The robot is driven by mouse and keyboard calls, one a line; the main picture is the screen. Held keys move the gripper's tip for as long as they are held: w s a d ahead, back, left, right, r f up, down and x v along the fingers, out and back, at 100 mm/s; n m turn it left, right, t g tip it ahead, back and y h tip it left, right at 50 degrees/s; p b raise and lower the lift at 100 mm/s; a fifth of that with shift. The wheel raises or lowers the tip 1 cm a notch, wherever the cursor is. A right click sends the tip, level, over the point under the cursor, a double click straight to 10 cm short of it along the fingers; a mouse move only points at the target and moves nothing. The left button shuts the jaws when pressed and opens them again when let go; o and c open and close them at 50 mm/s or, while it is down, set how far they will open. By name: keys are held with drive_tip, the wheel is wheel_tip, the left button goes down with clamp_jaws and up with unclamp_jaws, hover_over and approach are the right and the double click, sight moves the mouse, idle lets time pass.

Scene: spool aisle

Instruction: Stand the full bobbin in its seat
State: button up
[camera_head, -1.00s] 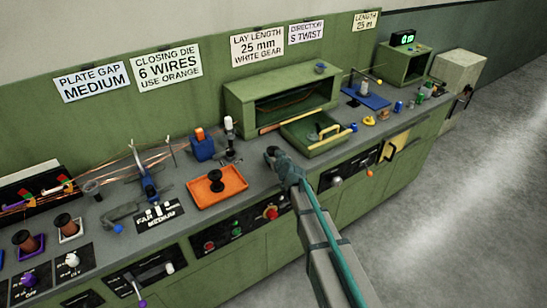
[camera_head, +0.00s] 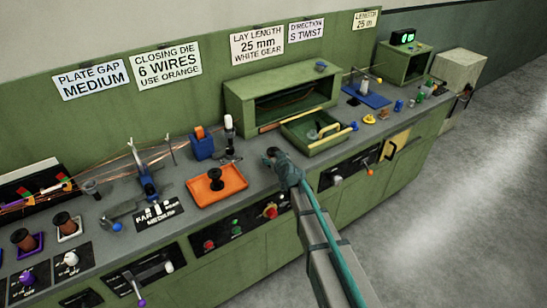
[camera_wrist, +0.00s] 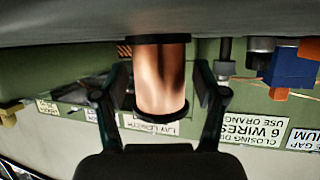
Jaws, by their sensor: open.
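In the wrist view, which is upside down, a full copper bobbin (camera_wrist: 160,78) with dark end flanges stands on the grey bench top. My gripper (camera_wrist: 161,88) is open, with one finger on each side of the bobbin. I cannot tell whether either finger touches it. In the head view my gripper (camera_head: 271,155) is low over the bench, between the orange tray and the green drawer. It hides most or all of that bobbin there. I cannot tell which place is the bobbin's seat.
An orange tray (camera_head: 230,190) with a black spool (camera_head: 215,178) is left of my gripper. Two brown bobbins (camera_head: 22,239) (camera_head: 64,223) stand at the far left. A blue block (camera_head: 202,147) stands behind the tray.

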drive_tip(key=shift+r+p, duration=0.15)
drive_tip(key=shift+p, duration=0.4)
drive_tip(key=b+v, duration=0.1)
drive_tip(key=v, duration=0.2)
drive_tip(key=b+v, duration=0.2)
drive_tip(key=v, duration=0.1)
drive_tip(key=b+v, duration=0.1)
drive_tip(key=v, duration=0.2)
drive_tip(key=shift+s+d+f+b, duration=0.2)
drive_tip(key=shift+s+f+b, duration=0.05)
drive_tip(key=shift+s+b, duration=0.15)
drive_tip(key=shift+o, duration=0.6)
drive_tip(key=shift+s+d+r, duration=0.2)
drive_tip(key=shift+s+r, duration=0.1)
drive_tip(key=shift+s, duration=0.15)
